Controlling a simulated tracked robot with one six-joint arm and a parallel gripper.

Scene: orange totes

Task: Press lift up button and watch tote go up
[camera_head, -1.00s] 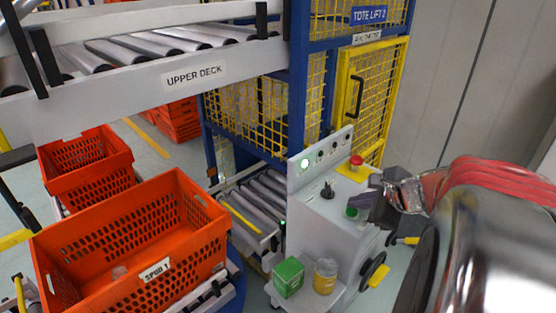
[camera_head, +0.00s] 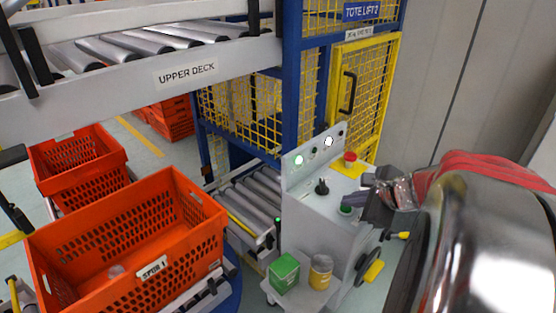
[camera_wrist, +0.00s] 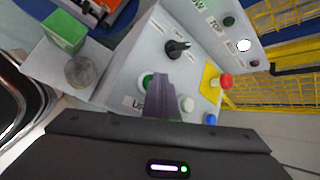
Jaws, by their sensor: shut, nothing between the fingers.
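The grey control console (camera_head: 315,235) of the tote lift stands right of centre. Its green button (camera_head: 346,208) also shows in the wrist view (camera_wrist: 146,79), near a label reading "UP" (camera_wrist: 137,103). My gripper (camera_head: 366,190) is shut and empty, its tips over the console top beside the green button. In the wrist view the fingers (camera_wrist: 160,95) partly cover the button's right side; contact cannot be told. A white lamp (camera_head: 328,141) and a green lamp (camera_head: 298,160) are lit on the upright panel. No tote shows on the visible lift rollers (camera_head: 262,190).
A black knob (camera_wrist: 177,46), red mushroom button (camera_wrist: 226,80), white button (camera_wrist: 187,104) and blue button (camera_wrist: 210,119) crowd the console top. The orange "SPUR 1" tote (camera_head: 150,270) stands at left. Green box (camera_head: 284,272) and yellow tin (camera_head: 320,272) sit on a low shelf.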

